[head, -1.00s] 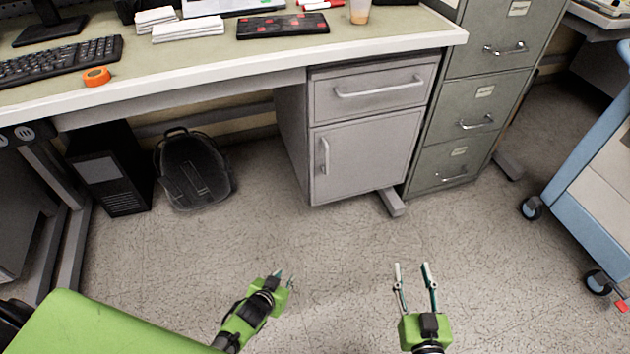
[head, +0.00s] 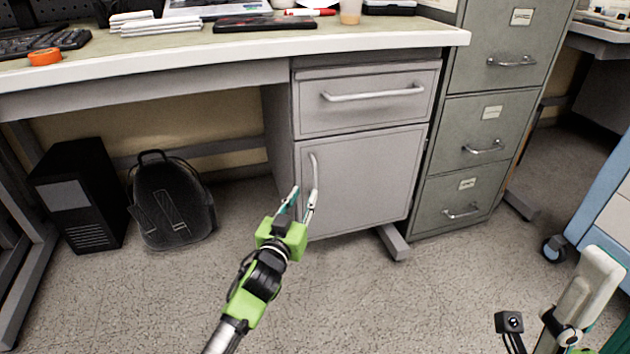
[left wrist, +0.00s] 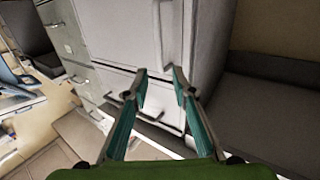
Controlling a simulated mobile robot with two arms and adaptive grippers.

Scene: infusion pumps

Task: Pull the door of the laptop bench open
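The laptop bench (head: 375,52) has a grey door (head: 366,190) below a drawer (head: 360,98). The door looks shut. Its upright handle (head: 315,172) is near the door's left edge. My left gripper (head: 301,197) is in front of the door at the handle's lower part, fingers pointing at it. In the left wrist view, the handle (left wrist: 166,32) is ahead of the gripper (left wrist: 159,74), whose fingertips are apart with nothing between them. My right gripper (head: 577,310) is only partly in view at the bottom right; its fingers cannot be made out clearly.
A filing cabinet (head: 481,150) stands right of the door. A bench foot (head: 393,243) sticks out below it. A black backpack (head: 172,205) and a computer tower (head: 80,195) are at left. A blue cart (head: 603,205) is at right. Floor in front is clear.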

